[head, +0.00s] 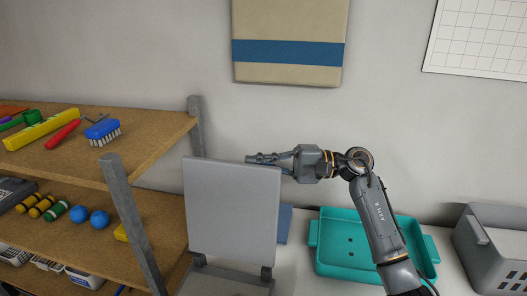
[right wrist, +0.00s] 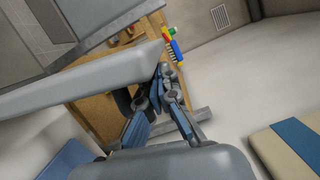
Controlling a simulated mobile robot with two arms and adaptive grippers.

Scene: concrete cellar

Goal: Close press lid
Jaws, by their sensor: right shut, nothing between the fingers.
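The press has a flat grey lid (head: 232,212) that stands upright, open, on hinges above its grey base (head: 222,284) at the bottom of the head view. My right gripper (head: 254,158) reaches in from the right, shut and empty, with its fingers pointing left at the lid's top edge, seemingly behind it. In the right wrist view my right gripper (right wrist: 166,72) is close beside the edge of the grey lid (right wrist: 75,85). I cannot tell whether they touch. My left gripper is not in view.
A wooden shelf (head: 150,128) with brushes and tools stands at left, its grey posts near the lid. A teal tray (head: 327,262) and a grey crate (head: 490,250) stand at right. A blue item (head: 284,224) is partly hidden behind the lid.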

